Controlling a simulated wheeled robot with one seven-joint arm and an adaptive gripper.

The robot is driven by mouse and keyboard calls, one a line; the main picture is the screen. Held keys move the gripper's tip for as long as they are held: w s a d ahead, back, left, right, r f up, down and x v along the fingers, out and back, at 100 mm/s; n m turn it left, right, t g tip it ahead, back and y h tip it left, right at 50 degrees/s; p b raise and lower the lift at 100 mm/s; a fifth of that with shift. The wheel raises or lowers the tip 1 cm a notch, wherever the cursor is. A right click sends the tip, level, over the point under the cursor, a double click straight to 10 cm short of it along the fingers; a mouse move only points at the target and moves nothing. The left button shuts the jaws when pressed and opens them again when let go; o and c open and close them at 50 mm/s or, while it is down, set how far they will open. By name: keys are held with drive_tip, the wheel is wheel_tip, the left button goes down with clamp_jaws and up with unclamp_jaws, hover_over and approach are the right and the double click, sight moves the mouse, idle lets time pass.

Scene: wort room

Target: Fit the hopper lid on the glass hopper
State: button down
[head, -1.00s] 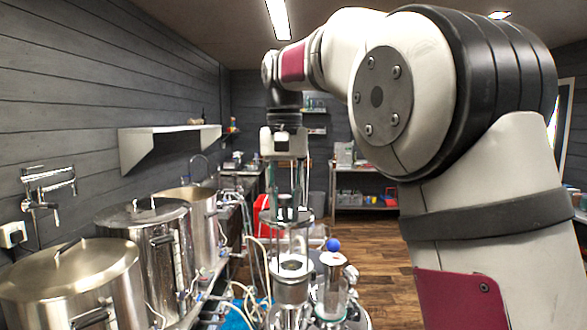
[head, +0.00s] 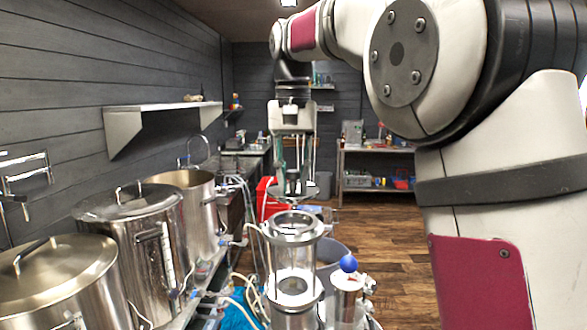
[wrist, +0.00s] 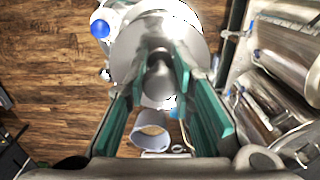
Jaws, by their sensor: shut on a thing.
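The glass hopper (head: 295,255) stands upright in the lower middle of the head view, a clear cylinder with a metal rim on top. Its top is uncovered. My gripper (head: 297,180) is above it, pointing down and shut on the hopper lid (head: 293,190), a round metal disc held roughly level. In the head view a gap shows between the lid and the hopper's rim. In the wrist view the lid (wrist: 135,45) lies beyond the green fingers, with its knob (wrist: 158,75) between them. I cannot make out the hopper in the wrist view.
A metal canister with a blue ball (head: 348,263) on top stands just right of the hopper. Large steel kettles (head: 135,240) line the left, with hoses between them and the hopper. Wooden floor (head: 400,255) is clear to the right.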

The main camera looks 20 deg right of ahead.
sight(293, 189)
drive_tip(key=shift+f, duration=2.35)
drive_tip(key=shift+s, duration=0.15)
drive_tip(key=shift+f, duration=0.6)
idle(0.3)
drive_tip(key=c, duration=1.7)
unclamp_jaws()
drive_tip(key=shift+o, duration=0.2)
drive_tip(key=shift+r, duration=0.1)
